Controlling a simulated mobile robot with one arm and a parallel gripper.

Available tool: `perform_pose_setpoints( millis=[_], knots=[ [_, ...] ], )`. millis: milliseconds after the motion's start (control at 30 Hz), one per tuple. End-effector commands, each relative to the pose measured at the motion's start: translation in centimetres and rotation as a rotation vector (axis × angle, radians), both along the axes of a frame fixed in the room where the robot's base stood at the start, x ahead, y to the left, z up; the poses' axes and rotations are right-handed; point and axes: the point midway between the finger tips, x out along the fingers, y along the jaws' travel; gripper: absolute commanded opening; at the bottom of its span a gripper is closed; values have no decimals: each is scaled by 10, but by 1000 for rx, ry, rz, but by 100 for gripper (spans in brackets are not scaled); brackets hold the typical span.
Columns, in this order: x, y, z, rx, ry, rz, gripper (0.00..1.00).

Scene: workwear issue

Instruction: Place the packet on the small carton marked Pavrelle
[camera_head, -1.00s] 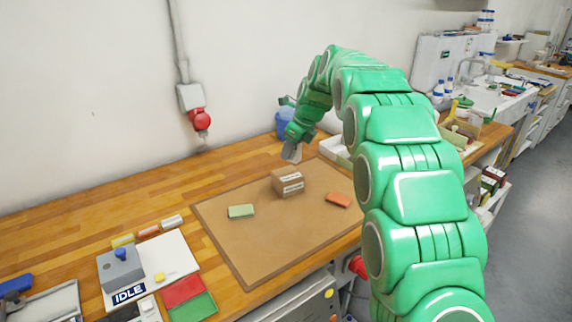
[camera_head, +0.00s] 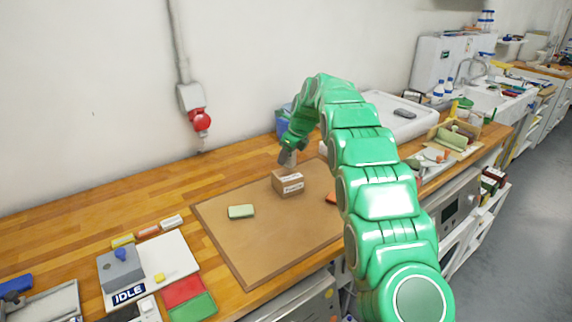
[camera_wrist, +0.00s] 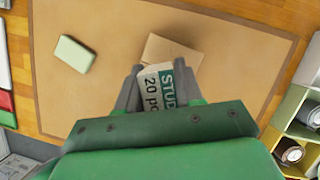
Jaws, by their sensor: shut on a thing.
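My gripper (camera_wrist: 157,90) is shut on the packet (camera_wrist: 162,91), a pale packet with a teal band reading "STUD" and "20 pc", partly hidden by my gripper. In the head view my gripper (camera_head: 288,159) is just above and behind the brown carton (camera_head: 287,184). The carton stands on the brown mat with pale labels on its front; their print is too small to read. In the wrist view the carton's plain top (camera_wrist: 172,50) lies just beyond the fingertips, partly covered by the packet. I cannot tell whether the packet touches it.
A green block (camera_head: 241,211) lies left of the carton on the mat (camera_head: 270,240). An orange block (camera_head: 331,198) to the right is partly hidden by my arm. A grey box (camera_head: 120,268) on a white board stands at left. Bare mat lies in front of the carton.

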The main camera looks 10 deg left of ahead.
Motion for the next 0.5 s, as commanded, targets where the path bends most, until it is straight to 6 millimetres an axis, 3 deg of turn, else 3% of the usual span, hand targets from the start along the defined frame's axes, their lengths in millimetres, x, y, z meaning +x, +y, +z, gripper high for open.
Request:
perform_pose_setpoints(
  millis=[500],
  knots=[
    [7, 2, -13, 1, -2, -1, 6]
  ],
)
